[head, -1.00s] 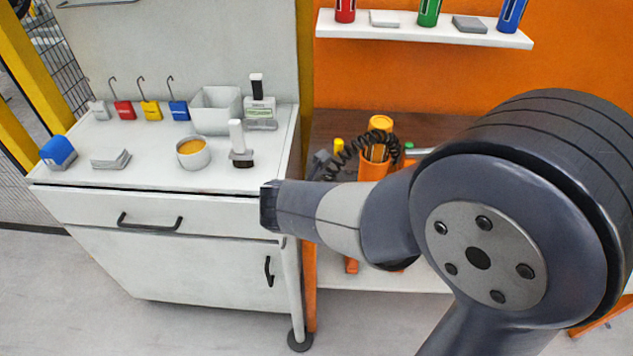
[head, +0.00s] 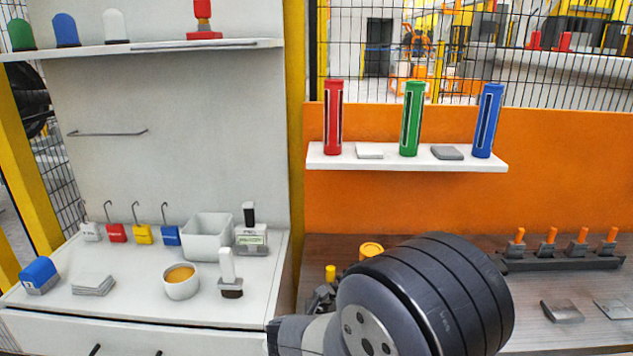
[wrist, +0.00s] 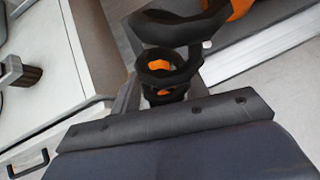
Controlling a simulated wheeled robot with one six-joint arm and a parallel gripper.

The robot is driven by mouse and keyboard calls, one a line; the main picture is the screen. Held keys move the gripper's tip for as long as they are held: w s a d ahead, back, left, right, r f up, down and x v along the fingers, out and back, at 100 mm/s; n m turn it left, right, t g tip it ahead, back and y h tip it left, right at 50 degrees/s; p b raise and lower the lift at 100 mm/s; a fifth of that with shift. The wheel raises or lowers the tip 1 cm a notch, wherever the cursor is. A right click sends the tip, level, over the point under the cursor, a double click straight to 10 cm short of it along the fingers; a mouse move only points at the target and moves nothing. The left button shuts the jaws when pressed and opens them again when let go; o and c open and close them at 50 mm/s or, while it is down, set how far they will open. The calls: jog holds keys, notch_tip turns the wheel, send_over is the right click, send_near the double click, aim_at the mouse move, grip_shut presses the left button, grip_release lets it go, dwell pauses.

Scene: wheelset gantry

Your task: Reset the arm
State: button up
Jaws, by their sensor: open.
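My gripper (wrist: 172,120) shows as a dark body with a bolted front bar across the bottom of the wrist view. Its jaws are open, and I see nothing held in them. Fingertip detail is hard to make out. My arm rises at the bottom centre of the head view, its large dark joint in front of the brown worktop and its narrower link pointing left towards the white cabinet's (head: 150,322) right edge. Black loops (wrist: 165,72) with orange behind them lie just beyond the bar; I cannot tell if they touch it.
The cabinet top holds a bowl (head: 181,281), a white bin (head: 207,236), a brush (head: 229,275), coloured tags and a blue block (head: 39,276). A shelf (head: 400,163) carries red, green and blue tubes. The brown worktop (head: 530,275) holds a rack of orange-topped pegs (head: 562,259).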

jog(key=shift+x, duration=0.95)
jog(key=shift+r+p, duration=0.55)
jog(key=shift+r, duration=1.35)
